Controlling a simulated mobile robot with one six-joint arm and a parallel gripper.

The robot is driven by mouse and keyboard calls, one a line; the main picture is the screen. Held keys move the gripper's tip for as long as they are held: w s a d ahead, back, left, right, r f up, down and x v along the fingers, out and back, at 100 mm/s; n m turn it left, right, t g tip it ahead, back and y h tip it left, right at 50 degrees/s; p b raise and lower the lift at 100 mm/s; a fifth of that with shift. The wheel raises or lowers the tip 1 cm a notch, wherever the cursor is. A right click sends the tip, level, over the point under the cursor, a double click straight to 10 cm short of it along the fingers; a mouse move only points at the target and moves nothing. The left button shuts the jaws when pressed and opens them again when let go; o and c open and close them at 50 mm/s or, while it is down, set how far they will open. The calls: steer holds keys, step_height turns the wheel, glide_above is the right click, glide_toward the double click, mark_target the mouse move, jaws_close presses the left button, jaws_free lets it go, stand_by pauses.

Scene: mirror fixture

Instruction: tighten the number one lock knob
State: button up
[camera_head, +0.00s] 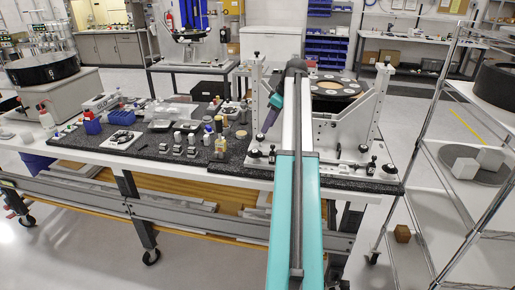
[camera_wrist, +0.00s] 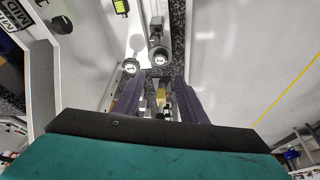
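The mirror fixture is a white metal frame (camera_head: 374,105) around a round black plate (camera_head: 335,88) with pale discs. Small black lock knobs stand at its foot, at the right (camera_head: 390,169) and at the left (camera_head: 254,154). In the wrist view, knobs with pale round tops show ahead of my fingers, one at the left fingertip (camera_wrist: 130,66) and one a little further right (camera_wrist: 160,58). A third is further off (camera_wrist: 121,7). I cannot read which is number one. My gripper (camera_wrist: 159,77) is open, its purple fingers apart and apparently empty.
The dark bench top (camera_head: 190,165) left of the fixture holds several small blocks, bottles and blue bins (camera_head: 91,124). A wire shelf rack (camera_head: 437,150) stands close on the right. The fixture's uprights rise close to my arm.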

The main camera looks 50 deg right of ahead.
mark_target(255, 151)
steer(key=shift+p+x, duration=2.2)
steer(key=shift+x, duration=4.75)
steer(key=shift+c, duration=0.4)
steer(key=c, duration=0.7)
